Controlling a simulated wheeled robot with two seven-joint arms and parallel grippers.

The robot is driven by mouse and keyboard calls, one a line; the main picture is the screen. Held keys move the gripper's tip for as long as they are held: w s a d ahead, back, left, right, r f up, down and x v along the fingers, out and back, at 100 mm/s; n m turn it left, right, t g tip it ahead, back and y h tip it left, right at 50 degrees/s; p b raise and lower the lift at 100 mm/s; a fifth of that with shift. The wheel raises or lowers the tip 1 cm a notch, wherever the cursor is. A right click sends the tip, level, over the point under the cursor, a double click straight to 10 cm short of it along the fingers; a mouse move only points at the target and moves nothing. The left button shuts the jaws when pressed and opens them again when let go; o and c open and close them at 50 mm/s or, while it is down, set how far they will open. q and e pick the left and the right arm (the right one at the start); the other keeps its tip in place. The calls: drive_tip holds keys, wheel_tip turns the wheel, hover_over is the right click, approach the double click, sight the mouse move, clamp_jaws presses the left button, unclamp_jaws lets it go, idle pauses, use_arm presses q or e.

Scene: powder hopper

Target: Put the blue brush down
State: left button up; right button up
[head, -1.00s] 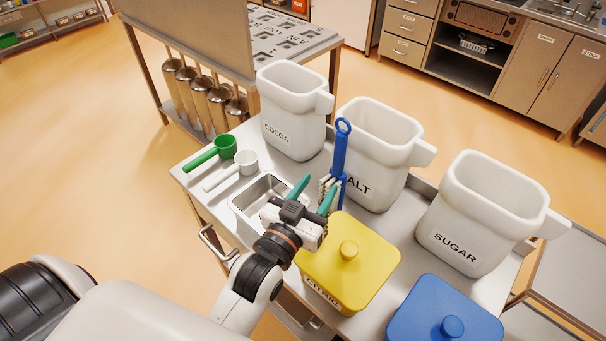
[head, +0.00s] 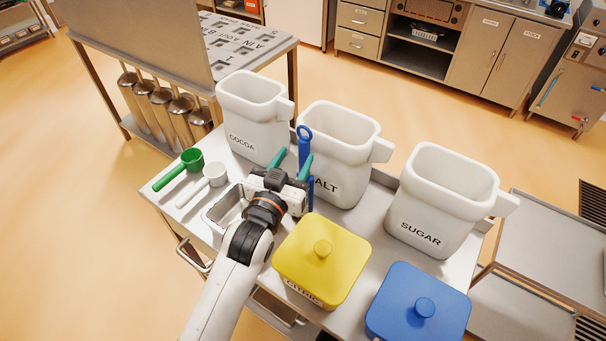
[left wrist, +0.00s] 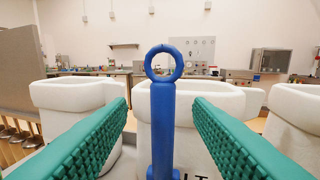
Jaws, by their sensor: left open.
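The blue brush (head: 305,135) stands upright in front of the white salt bin (head: 346,170), with its ring end up. My left gripper (head: 292,160) is open at the brush. In the left wrist view the blue handle (left wrist: 163,125) rises between the two green fingers, with a gap on each side. The lower part of the brush is mostly hidden behind my gripper in the head view, so I cannot see what it rests on. My right gripper is not in view.
The cocoa bin (head: 250,120) and sugar bin (head: 440,205) flank the salt bin. A yellow-lidded container (head: 345,268) and a blue-lidded one (head: 420,305) stand in front. A green scoop (head: 190,160), a white scoop (head: 206,180) and a metal pan (head: 217,216) lie left.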

sight(302, 150)
use_arm(q)
drive_tip(key=shift+w+d+p, duration=0.25)
drive_tip(key=shift+w+p, duration=0.1)
drive_tip(key=shift+w, duration=0.2)
drive_tip(key=p+x, duration=0.1)
drive_tip(key=x, duration=0.2)
drive_tip(key=shift+w+d+f, duration=0.1)
drive_tip(key=shift+w+d, duration=0.05)
drive_tip(key=shift+d, duration=0.05)
drive_tip(key=shift+w+d+f, duration=0.15)
drive_tip(key=shift+w, duration=0.25)
drive_tip(key=shift+s, duration=0.1)
clamp_jaws()
